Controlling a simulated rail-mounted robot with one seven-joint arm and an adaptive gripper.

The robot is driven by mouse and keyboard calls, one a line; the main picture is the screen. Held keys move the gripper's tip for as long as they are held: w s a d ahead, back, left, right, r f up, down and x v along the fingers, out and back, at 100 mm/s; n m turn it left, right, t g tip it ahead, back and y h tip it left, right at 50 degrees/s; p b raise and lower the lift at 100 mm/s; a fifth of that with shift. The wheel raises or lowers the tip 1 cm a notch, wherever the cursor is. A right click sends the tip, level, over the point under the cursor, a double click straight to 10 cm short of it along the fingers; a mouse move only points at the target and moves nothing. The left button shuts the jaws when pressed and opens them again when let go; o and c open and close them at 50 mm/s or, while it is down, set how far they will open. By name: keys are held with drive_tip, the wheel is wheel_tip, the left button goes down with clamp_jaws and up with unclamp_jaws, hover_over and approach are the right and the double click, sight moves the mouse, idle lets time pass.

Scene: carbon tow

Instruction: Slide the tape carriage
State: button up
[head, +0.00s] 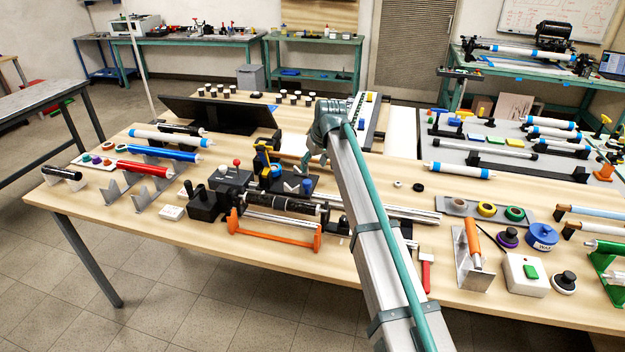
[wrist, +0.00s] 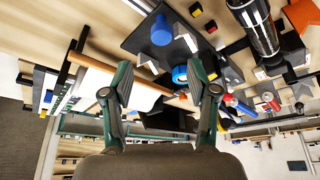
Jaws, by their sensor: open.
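What looks like the tape carriage is a black unit with yellow and blue parts (head: 266,160) on the table, behind a black roller (head: 285,203). I cannot be sure which part is the carriage itself. My gripper (head: 314,163) is above the table, just right of this unit, partly hidden by my arm. Beyond the fingertips are a blue knob (wrist: 162,30) on a dark plate and a blue ring (wrist: 180,75). The black roller also shows at upper right (wrist: 258,32).
Tubes on stands (head: 160,170) are at left. A black screen (head: 220,115) stands behind. Tape rolls (head: 487,210) and a white box with a green button (head: 525,275) are at right. Some bare wood lies between.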

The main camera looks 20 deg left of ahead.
sight(307, 181)
drive_tip(key=p+x, duration=0.2)
drive_tip(key=x, duration=0.7)
drive_tip(key=shift+a+f, duration=0.2)
drive_tip(key=shift+f, duration=0.15)
clamp_jaws()
